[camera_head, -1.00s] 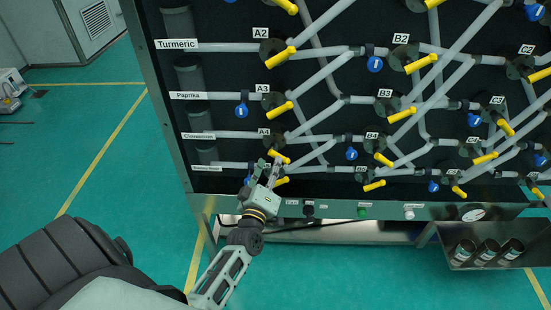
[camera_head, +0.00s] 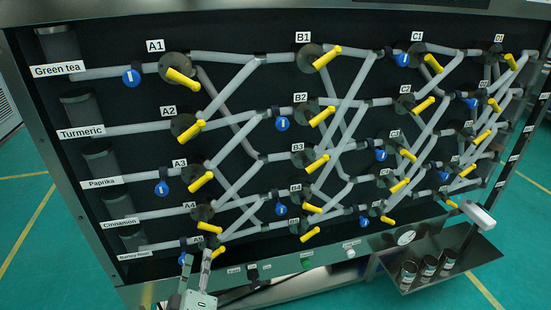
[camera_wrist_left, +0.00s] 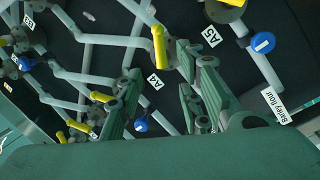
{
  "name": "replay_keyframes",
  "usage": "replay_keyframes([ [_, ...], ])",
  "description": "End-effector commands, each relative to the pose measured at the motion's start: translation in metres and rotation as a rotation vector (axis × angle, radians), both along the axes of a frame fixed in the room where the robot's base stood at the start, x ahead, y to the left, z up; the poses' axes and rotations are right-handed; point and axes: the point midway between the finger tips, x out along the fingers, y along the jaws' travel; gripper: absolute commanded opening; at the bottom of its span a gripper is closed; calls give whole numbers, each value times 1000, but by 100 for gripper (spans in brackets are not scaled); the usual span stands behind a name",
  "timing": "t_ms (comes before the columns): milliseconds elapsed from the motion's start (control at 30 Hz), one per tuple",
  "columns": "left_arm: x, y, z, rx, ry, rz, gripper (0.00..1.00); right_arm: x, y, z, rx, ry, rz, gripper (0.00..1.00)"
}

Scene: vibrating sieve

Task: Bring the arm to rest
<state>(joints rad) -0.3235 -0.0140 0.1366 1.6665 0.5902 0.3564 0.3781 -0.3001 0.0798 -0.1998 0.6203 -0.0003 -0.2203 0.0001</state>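My left gripper (camera_head: 195,261) is at the lower left of the panel in the head view, by the A5 valve's yellow handle (camera_head: 217,251). In the left wrist view its two fingers (camera_wrist_left: 158,85) are spread with a clear gap and nothing between them. A yellow handle (camera_wrist_left: 159,47) near the A5 label shows just beyond the fingertips; contact cannot be told. The A4 valve's yellow handle (camera_head: 211,229) is just above in the head view. My right gripper is not in view.
The dark panel (camera_head: 105,65) carries grey pipes, several yellow handles and blue tags such as one (camera_head: 162,187) near A3. A metal shelf (camera_head: 465,262) with dark jars (camera_head: 408,273) juts out at lower right. A pale block (camera_head: 478,214) is at the panel's right. Green floor (camera_head: 30,210) is open at left.

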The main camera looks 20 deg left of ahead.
Motion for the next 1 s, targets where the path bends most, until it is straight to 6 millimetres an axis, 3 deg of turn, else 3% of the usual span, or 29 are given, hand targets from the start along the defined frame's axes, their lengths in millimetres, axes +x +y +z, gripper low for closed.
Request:
replay_keyframes([
  [67, 0, -1, -4, 2, 9, -4, 34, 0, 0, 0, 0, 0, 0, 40],
  [167, 0, -10, -27, 24, 69, -30, 34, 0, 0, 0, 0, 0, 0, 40],
  [267, -5, -29, -76, 72, 196, -88, 34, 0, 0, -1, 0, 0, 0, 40],
  [333, -15, -47, -122, 120, 315, -148, 34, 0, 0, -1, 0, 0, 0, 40],
  [467, -50, -80, -211, 222, 549, -279, 34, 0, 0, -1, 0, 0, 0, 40],
  [600, -109, -107, -298, 335, 792, -434, 34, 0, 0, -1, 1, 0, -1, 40],
  [667, -140, -116, -331, 386, 894, -505, 34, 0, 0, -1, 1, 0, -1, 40],
  [800, -224, -127, -397, 503, 1125, -679, 34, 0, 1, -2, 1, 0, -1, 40],
  [900, -288, -125, -432, 585, 1275, -803, 34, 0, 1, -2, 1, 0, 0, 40],
  [1000, -343, -120, -453, 652, 1397, -910, 34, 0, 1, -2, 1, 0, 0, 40],
])
